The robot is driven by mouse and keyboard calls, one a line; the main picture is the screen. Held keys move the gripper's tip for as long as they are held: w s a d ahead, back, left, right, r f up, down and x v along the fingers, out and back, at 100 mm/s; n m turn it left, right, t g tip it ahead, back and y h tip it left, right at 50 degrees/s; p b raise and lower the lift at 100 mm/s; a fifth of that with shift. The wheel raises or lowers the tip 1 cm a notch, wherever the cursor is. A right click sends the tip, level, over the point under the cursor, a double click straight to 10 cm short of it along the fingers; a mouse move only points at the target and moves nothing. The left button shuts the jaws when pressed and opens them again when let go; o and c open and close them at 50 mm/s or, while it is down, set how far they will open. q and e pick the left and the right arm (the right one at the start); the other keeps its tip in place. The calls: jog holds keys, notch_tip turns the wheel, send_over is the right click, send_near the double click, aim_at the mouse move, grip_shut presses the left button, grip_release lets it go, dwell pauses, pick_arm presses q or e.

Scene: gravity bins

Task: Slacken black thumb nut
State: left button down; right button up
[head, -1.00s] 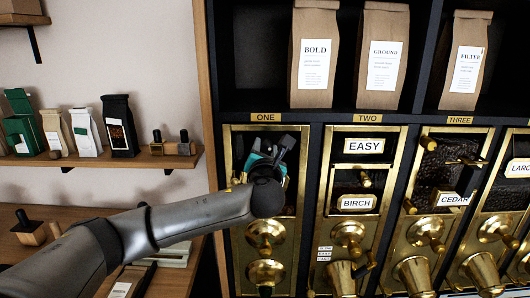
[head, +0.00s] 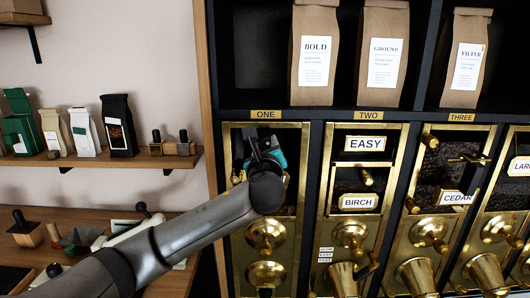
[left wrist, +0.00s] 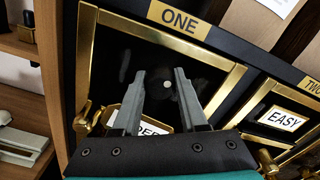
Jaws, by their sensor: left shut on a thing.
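My left gripper (head: 262,143) is at the upper part of the bin front under the ONE plate (head: 266,114). In the left wrist view its two grey fingers (left wrist: 160,78) point at the dark pane and stand a little apart. The black thumb nut is hard to make out, as it is dark against the dark pane; the fingers are closed on it. A small pale round spot (left wrist: 167,85) shows between the fingertips. In the head view, my gripper and wrist cover the nut. My right gripper is not in view.
A brass frame (left wrist: 225,88) surrounds the pane. A brass-edged label (left wrist: 150,128) below it is partly hidden by the fingers. The EASY and BIRCH bin (head: 362,170) stands to the right. Brass knobs and cups (head: 266,273) lie below. A wooden shelf (head: 90,160) with packets is at left.

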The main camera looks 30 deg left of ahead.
aim_at(266, 147)
pick_arm(q)
jog(key=n, duration=0.3)
dwell(0.5)
jog(key=c, duration=0.6)
grip_release()
jog(key=shift+v, duration=0.75)
jog(key=shift+p+v, duration=0.9)
jog(key=shift+v, duration=0.8)
